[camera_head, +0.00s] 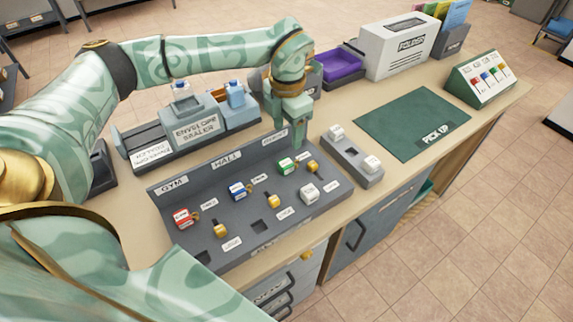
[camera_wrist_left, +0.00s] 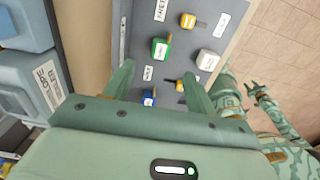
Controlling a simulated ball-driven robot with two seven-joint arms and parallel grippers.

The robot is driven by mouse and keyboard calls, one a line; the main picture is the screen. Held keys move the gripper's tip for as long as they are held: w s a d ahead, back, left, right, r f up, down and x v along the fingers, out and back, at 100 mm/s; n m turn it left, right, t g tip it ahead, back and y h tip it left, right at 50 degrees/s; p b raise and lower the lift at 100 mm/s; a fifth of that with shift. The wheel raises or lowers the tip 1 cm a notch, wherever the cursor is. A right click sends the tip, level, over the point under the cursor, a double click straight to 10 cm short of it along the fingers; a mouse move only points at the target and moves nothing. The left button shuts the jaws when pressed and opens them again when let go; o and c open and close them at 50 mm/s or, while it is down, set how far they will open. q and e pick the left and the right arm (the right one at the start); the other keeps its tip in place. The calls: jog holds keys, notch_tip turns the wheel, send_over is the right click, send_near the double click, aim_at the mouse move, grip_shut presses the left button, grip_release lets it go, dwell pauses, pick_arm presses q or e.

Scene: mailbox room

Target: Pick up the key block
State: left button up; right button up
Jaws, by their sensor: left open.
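A grey panel (camera_head: 262,226) labelled GYM and HALL holds small blocks: red (camera_head: 182,218), blue (camera_head: 238,191), green (camera_head: 286,166) and white (camera_head: 309,191). Several small yellow pieces stand among them, one near the green block (camera_head: 312,167) and another near the middle (camera_head: 273,201). The labels are too small to tell which is the key block. My left gripper (camera_head: 294,136) points down above the panel's far edge, near the green block.
The envelope sealer (camera_head: 195,128) stands behind the panel. Right of it are a grey two-knob block (camera_head: 352,158), a green PICK UP mat (camera_head: 405,112) that is clear, and a sloped button box (camera_head: 483,80). A white box (camera_head: 398,45) and purple tray (camera_head: 343,64) stand behind.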

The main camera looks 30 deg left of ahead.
aim_at(286, 162)
pick_arm(q)
notch_tip(286, 162, down, 4)
jog(key=shift+r, duration=0.1)
jog(key=shift+f+b, duration=0.3)
jog(key=shift+f, duration=0.2)
jog(key=f, duration=0.1)
jog(key=f+b, duration=0.1)
jog(key=f, duration=0.3)
jog(key=shift+s, duration=0.3)
jog(key=c, duration=1.1)
